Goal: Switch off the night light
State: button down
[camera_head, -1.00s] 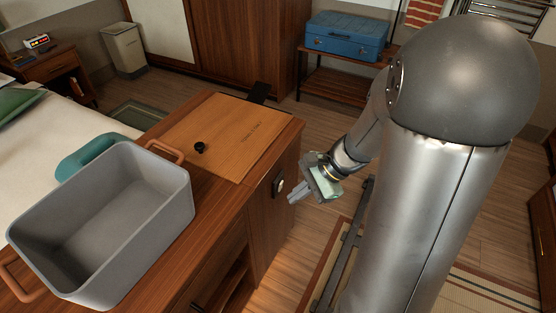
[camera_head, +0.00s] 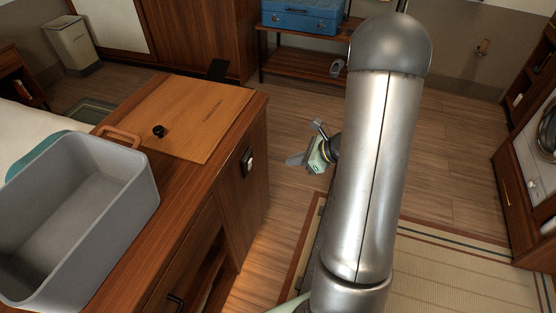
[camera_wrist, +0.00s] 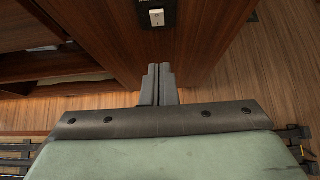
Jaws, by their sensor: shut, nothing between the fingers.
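A black plate with a small white switch (camera_head: 248,163) is on the end face of the wooden cabinet. It also shows at the top of the wrist view as a pale rocker on a dark plate (camera_wrist: 156,17). I cannot make out its on or off position. No night light lamp is clearly identifiable. My gripper (camera_head: 296,160) is to the right of the switch, apart from it, with fingers pointing toward the cabinet. In the wrist view my gripper (camera_wrist: 160,69) has its two fingers together with nothing between them, and the switch is beyond the tips.
The wooden cabinet (camera_head: 213,188) carries a grey bin (camera_head: 135,205) and a board with a black knob (camera_head: 158,131). A blue case (camera_head: 302,15) sits on a rack behind. Floor (camera_head: 290,190) right of the cabinet is clear. A warm glow lies on the floor by the cabinet.

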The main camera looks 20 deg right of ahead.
aim_at(251, 164)
jog(key=shift+w+a+r+b+x, duration=0.1)
jog(key=shift+w+a+r+x, duration=0.25)
jog(key=shift+x, duration=1.65)
jog(key=shift+w+a+r+b+x, duration=0.1)
jog(key=shift+r+x, duration=0.3)
jog(key=shift+x, duration=1.6)
jog(key=shift+w+a+r+b+x, duration=0.15)
jog(key=shift+a+r+x, duration=0.2)
jog(key=shift+x, duration=1.6)
jog(key=shift+d+r, duration=0.1)
jog(key=shift+d, duration=0.05)
